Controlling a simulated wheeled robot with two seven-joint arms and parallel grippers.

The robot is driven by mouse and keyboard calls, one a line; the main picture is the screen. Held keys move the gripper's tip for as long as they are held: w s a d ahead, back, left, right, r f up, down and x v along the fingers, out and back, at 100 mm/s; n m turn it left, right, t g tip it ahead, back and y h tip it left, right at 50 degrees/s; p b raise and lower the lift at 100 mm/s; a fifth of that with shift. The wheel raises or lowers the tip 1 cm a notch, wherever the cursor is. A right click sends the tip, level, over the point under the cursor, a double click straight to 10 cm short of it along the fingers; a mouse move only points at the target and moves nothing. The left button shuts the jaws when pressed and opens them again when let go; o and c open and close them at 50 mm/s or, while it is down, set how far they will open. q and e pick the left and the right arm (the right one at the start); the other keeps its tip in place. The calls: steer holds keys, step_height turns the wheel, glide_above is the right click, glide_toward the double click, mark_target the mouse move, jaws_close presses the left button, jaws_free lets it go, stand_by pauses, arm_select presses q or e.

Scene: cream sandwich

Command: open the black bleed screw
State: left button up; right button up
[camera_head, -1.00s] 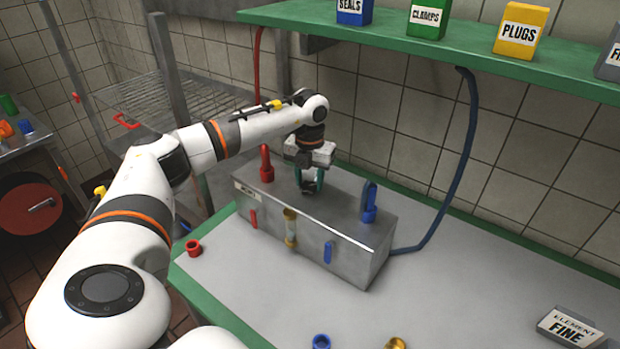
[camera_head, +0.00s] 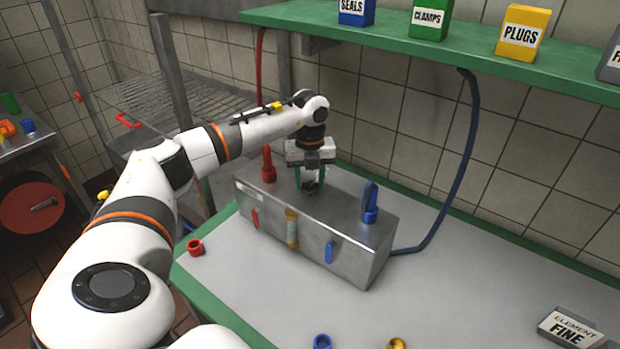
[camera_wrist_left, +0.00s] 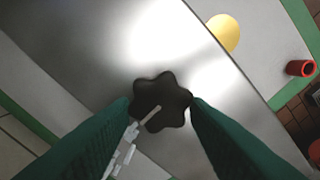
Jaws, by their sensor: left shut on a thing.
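The black bleed screw (camera_wrist_left: 162,102) is a lobed knob on top of the grey metal box (camera_head: 350,248). A thin white line on it points to the lower left in the left wrist view. My left gripper (camera_head: 311,186) points straight down over the box top. Its two green fingers are shut on the knob, one on each side, also in the left wrist view (camera_wrist_left: 163,108). White markings (camera_wrist_left: 121,158) show on the box beside the knob, partly hidden by the left finger. My right gripper is not in view.
A red pipe fitting (camera_head: 268,168) and a blue fitting (camera_head: 370,208) stand on the box. Its front has a red handle (camera_head: 255,219), a brass-ended tube (camera_head: 291,228) and a blue handle (camera_head: 329,252). A green shelf (camera_head: 450,56) hangs above. The grey bench (camera_head: 480,285) is mostly clear.

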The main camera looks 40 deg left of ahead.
mark_target(310, 184)
arm_select(q)
steer(key=shift+w+a+r, duration=0.1)
steer(key=shift+r, duration=0.1)
steer(key=o, duration=0.7)
steer(key=shift+o, duration=1.3)
steer(key=shift+f, duration=0.1)
step_height(310, 184, up, 12)
steer(key=b, duration=0.3)
